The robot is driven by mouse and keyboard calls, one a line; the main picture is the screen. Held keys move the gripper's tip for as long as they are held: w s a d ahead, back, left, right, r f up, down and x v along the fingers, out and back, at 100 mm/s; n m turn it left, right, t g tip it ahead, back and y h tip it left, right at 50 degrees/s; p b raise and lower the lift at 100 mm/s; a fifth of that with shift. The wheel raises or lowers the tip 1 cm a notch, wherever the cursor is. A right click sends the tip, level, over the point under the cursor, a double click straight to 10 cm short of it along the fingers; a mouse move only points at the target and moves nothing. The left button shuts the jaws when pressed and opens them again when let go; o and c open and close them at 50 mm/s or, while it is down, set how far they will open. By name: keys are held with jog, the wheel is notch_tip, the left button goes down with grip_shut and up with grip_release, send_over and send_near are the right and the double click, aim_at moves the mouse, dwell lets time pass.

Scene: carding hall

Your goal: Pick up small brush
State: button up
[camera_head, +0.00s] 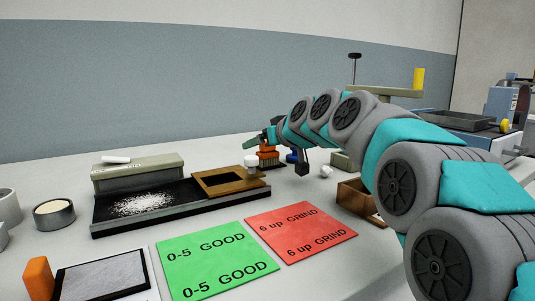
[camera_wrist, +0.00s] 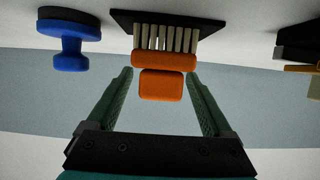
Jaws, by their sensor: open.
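The small brush has an orange handle (camera_wrist: 161,85) and pale bristles on a dark base. In the wrist view it is at the top middle, and its handle shows between my two green fingers, with a gap on each side. My gripper (camera_wrist: 160,74) is open and empty. In the head view the orange brush (camera_head: 268,154) stands at the back of the table, just below my gripper (camera_head: 255,140), which partly hides it. I cannot tell exactly how deep the handle sits between the fingers.
A blue knobbed tool (camera_wrist: 68,45) is left of the brush in the wrist view. Green (camera_head: 217,263) and red (camera_head: 301,232) cards lie in front.

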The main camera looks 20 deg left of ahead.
jog(key=shift+w+a+f, duration=0.2)
jog(key=shift+a, duration=0.05)
grip_shut()
dwell(0.5)
